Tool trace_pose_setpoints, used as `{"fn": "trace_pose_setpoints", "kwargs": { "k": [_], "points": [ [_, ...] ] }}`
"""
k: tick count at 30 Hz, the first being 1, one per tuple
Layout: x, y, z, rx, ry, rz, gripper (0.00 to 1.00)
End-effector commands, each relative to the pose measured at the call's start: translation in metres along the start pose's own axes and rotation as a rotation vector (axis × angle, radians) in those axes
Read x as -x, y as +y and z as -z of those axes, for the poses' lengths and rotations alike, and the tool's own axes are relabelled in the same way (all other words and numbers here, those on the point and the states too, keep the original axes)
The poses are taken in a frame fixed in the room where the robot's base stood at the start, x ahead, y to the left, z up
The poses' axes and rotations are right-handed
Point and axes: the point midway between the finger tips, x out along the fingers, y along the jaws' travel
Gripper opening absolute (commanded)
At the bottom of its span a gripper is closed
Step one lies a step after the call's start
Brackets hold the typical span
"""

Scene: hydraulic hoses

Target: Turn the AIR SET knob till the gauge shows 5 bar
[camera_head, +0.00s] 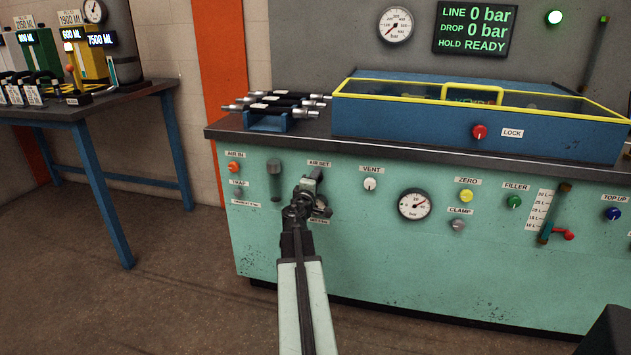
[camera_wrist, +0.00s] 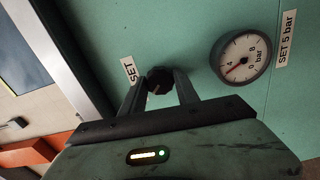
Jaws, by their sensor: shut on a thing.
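The AIR SET knob (camera_wrist: 158,80) is small, round and dark, on the green panel in the wrist view. My gripper (camera_wrist: 159,88) has a finger on each side of it and is shut on it. In the head view my gripper (camera_head: 311,183) reaches the panel just below the AIR SET label (camera_head: 320,163) and hides the knob. The small white gauge (camera_wrist: 240,57) beside the knob appears turned on its side in the wrist view. Its red needle points to the lower left, near the 4; the exact reading is unclear. A SET 5 bar label (camera_wrist: 287,40) is next to it.
The VENT knob (camera_head: 370,184) and a larger gauge (camera_head: 415,204) are to the right on the panel. The AIR IN knob (camera_head: 233,167) is to the left. The display (camera_head: 474,29) reads LINE 0 bar, DROP 0 bar, HOLD READY. Open floor lies to the left.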

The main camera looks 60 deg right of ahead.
Motion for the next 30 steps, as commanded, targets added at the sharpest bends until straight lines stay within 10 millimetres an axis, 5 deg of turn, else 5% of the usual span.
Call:
{"fn": "trace_pose_setpoints", "kwargs": {
  "k": [15,30],
  "points": [
    [-0.0013,0.0011,-0.0014,-0.401,-0.002,-0.001,0.0],
    [-0.0013,0.0012,-0.0015,-0.526,-0.003,-0.001,0.0]
  ]
}}
